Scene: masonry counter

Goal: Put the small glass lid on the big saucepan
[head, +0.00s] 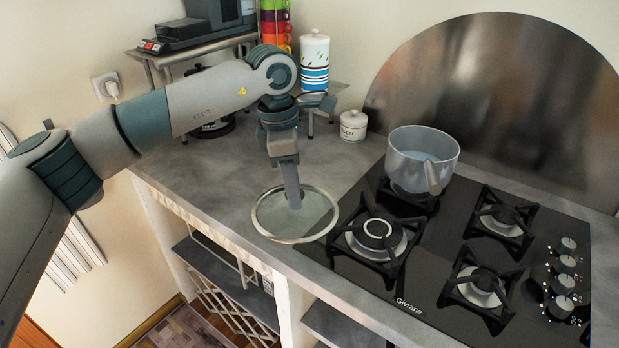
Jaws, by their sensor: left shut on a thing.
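The small glass lid (268,216) is a clear disc with a pale metal rim. It is in the middle of the head view, over the counter's front edge, left of the hob. My left gripper (294,200) points down and is shut on the lid near its centre; the fingertips and knob are hard to make out. The big saucepan (421,163) stands upright on the back left burner, uncovered, with its handle towards the front. It is to the right of and behind the lid, apart from it. My right gripper is not in view.
The black gas hob (424,250) has several burners with raised grates and knobs on the right. A metal splashback (500,95) stands behind. A small white jar (353,125), a striped canister (314,65) and a shelf with a coffee machine (205,25) are at the back left.

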